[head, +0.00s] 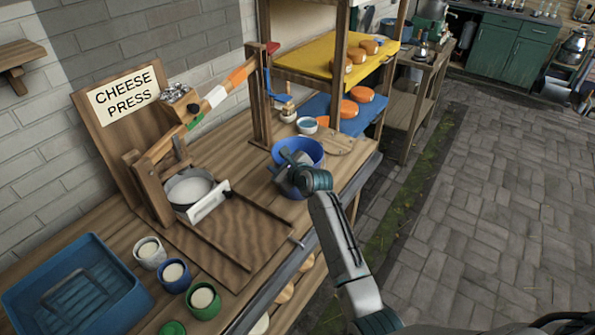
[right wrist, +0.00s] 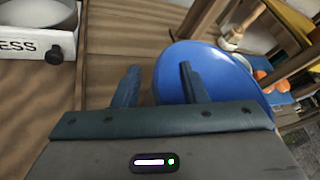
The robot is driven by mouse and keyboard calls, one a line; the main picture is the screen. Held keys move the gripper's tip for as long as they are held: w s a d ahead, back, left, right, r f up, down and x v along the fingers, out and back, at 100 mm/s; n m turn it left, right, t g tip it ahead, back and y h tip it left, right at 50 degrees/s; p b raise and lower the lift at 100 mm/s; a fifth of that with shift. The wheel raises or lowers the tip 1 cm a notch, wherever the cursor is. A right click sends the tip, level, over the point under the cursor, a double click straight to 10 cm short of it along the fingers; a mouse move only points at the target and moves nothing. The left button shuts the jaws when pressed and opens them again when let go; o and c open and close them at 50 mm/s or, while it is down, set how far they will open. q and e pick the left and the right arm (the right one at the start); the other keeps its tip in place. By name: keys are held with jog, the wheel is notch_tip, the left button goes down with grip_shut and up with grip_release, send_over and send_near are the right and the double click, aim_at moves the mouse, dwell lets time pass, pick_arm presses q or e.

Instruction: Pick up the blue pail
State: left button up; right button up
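The blue pail (head: 311,148) stands upright on the wooden bench, right of the cheese press. My right gripper (head: 281,165) is at its near left side and hides part of it. In the right wrist view the pail (right wrist: 222,75) fills the right of centre. There my right gripper (right wrist: 159,70) has its two fingers apart with nothing held between them. Its right finger overlaps the pail and its left finger shows against bare wood. I cannot tell whether a finger touches the pail. My left gripper is not in view.
The cheese press with a white-filled pan (head: 188,189) stands to the left. A small bowl (head: 307,125) and round board (head: 339,142) lie behind the pail. Several cups and a blue tray (head: 122,282) are at front left. The bench's front edge is close by.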

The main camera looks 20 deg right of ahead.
jog(key=shift+c, duration=0.5)
grip_shut()
jog(key=shift+r, duration=0.1)
dwell(0.9)
